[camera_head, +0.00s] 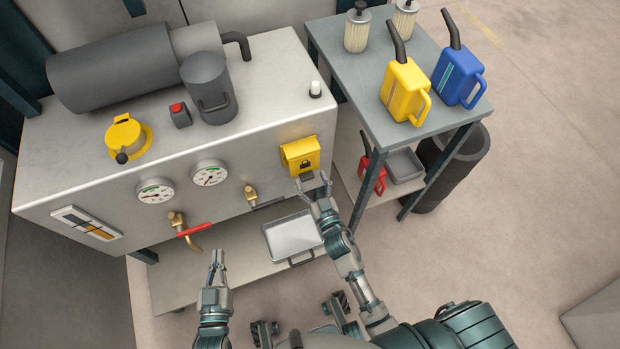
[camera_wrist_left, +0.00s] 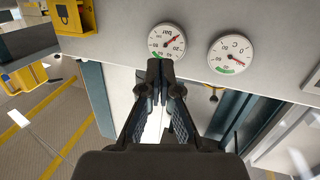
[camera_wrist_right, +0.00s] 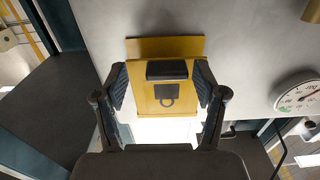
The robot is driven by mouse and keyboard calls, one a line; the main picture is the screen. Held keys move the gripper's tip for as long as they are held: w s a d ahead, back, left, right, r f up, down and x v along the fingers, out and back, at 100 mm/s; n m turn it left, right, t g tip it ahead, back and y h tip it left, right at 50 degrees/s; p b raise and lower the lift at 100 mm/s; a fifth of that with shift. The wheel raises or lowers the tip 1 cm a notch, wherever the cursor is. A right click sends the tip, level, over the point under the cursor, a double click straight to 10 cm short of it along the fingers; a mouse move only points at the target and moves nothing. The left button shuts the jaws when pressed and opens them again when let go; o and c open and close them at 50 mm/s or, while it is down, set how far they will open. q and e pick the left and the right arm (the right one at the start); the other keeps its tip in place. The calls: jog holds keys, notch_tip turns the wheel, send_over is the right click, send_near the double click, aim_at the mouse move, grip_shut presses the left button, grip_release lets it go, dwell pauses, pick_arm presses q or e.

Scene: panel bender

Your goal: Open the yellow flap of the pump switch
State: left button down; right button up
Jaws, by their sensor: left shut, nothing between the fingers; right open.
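The yellow flap (camera_head: 303,153) of the pump switch is on the front panel of the grey machine, at its right end. It carries a dark padlock mark and looks closed. My right gripper (camera_head: 314,184) is open just in front of and below it. In the right wrist view the flap (camera_wrist_right: 148,106) lies between my two spread fingers (camera_wrist_right: 160,85), with a dark block near its middle; I cannot tell whether the fingers touch it. My left gripper (camera_head: 217,258) is shut and empty, low in front of the panel; its closed fingertips (camera_wrist_left: 160,70) show below the gauges.
Two gauges (camera_head: 156,191) and brass valves, one with a red lever (camera_head: 194,229), sit left of the switch. A metal tray (camera_head: 292,236) lies on the shelf below. To the right a table (camera_head: 440,118) holds yellow and blue cans.

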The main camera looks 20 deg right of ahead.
jog(key=shift+w+a+r, duration=0.1)
jog(key=shift+w+a, duration=0.3)
jog(key=shift+a, duration=0.2)
jog(key=shift+c, duration=0.8)
jog(key=c, duration=0.4)
jog(key=shift+d, duration=0.3)
jog(key=c, duration=0.8)
pick_arm(q)
jog(key=shift+a+r, duration=0.15)
jog(key=shift+a, duration=0.1)
